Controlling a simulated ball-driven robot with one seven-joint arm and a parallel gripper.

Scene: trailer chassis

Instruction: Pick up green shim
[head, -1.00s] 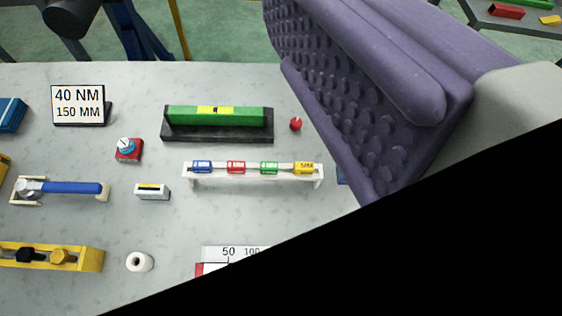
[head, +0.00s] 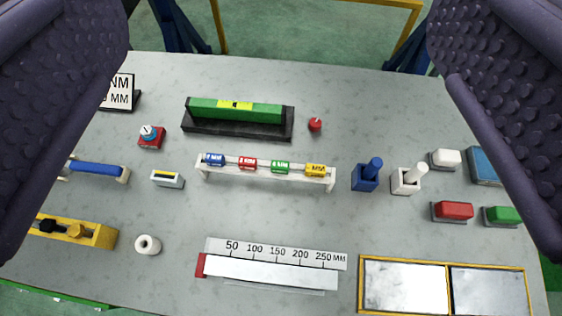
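The green shim (head: 281,167) is a small green piece with a white label. It sits on a white rack (head: 230,174) in the middle of the table, between the red shim (head: 248,163) and the yellow shim (head: 316,170). The blue shim (head: 214,159) is at the rack's left end. My gripper (head: 281,190) is wide open and empty, its purple ridged fingers at the left and right edges of the view. The rack lies between them in the picture, beyond the fingers. Nothing hides the green shim.
A green level (head: 205,107) on a black stand (head: 240,129) is behind the rack, with a red knob (head: 315,125) beside it. Blue (head: 364,178) and white (head: 406,182) posts stand right of the rack. A ruler (head: 275,268) lies in front. A green block (head: 502,215) is far right.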

